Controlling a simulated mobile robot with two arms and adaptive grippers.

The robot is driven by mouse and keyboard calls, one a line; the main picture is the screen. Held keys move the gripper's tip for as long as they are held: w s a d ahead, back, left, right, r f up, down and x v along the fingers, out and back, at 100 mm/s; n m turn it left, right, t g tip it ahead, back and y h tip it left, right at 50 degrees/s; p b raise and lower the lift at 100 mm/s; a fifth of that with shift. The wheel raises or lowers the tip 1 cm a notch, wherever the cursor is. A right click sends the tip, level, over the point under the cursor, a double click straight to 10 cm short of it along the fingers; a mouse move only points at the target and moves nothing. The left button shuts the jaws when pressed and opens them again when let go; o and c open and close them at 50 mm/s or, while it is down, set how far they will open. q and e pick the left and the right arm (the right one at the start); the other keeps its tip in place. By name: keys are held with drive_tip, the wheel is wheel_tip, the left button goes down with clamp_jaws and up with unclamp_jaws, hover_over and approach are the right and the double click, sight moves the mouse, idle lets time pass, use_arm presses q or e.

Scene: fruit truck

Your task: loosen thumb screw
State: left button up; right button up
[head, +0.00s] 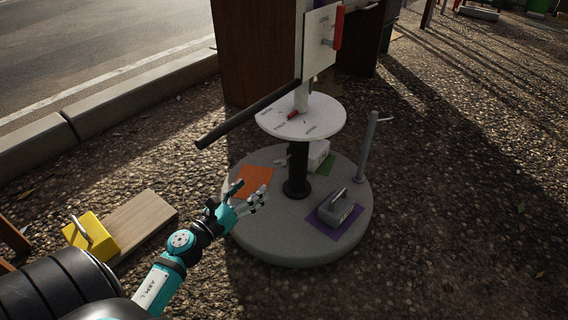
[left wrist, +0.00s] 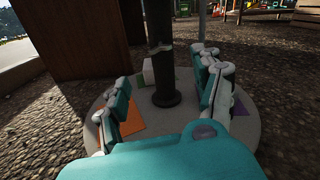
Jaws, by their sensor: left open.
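A black post (head: 298,165) rises from a round grey base (head: 290,240) and carries a white round disc (head: 325,112) with small markings and a red pointer. A long dark bar (head: 245,115) sticks out to the left above the disc. I cannot clearly make out a thumb screw. My left gripper (head: 250,196) is open and empty, in front of the post and low over the base, apart from the post. In the left wrist view its fingers (left wrist: 165,103) are spread either side of the post (left wrist: 160,55), which stands beyond them. My right gripper is not in view.
On the base are an orange mat (head: 254,180), a grey weight (head: 337,208) on a purple mat, a white block (head: 318,155) near a green patch, and a thin grey post (head: 368,147). Gravel at right is clear.

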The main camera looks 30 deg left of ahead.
sight(279, 164)
use_arm(q)
drive_tip(key=w, duration=0.9)
drive_tip(key=w+d, duration=0.1)
drive_tip(key=w, duration=0.3)
drive_tip(key=shift+w, duration=0.25)
drive_tip(key=shift+c, duration=0.2)
drive_tip(key=shift+f, duration=0.1)
drive_tip(key=c, duration=1.2)
